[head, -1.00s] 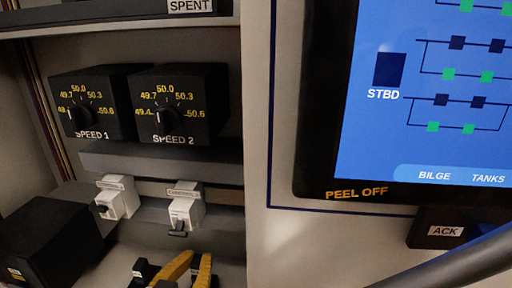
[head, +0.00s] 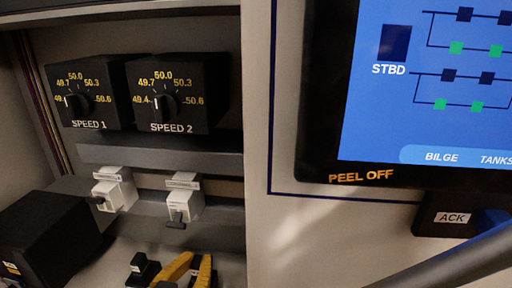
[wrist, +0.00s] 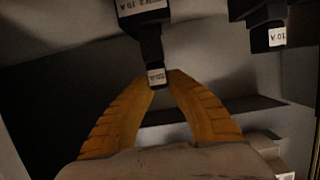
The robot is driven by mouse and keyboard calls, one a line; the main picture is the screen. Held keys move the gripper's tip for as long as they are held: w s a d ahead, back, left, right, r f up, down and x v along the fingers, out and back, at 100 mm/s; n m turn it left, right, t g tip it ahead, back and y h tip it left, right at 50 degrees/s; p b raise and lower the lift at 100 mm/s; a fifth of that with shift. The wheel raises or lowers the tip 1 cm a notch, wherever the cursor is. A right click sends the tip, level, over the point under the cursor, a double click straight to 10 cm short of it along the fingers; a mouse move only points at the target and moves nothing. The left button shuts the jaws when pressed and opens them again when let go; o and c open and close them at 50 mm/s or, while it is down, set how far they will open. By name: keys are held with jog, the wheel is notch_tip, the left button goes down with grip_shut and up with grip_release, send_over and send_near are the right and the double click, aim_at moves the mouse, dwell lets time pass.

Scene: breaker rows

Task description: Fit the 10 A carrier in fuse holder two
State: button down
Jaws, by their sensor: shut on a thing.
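My gripper (wrist: 158,80) has yellow fingers, with the tips drawn together on a small black part with a white label, which I take for the carrier (wrist: 152,46).
Another black holder (wrist: 265,12) with a "10 A" label is at the wrist view's upper right. Two white switches (head: 114,188) (head: 183,204) with black levers are above my gripper. A black box (head: 45,235) is at left. Speed dials (head: 165,100) and a screen (head: 440,80) are higher.

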jog(key=shift+f+b, duration=0.9)
jog(key=shift+f, duration=0.2)
jog(key=c, duration=1.4)
grip_release()
jog(key=shift+r, duration=0.1)
jog(key=shift+o, duration=0.2)
jog(key=v, duration=0.7)
jog(key=shift+s, duration=0.2)
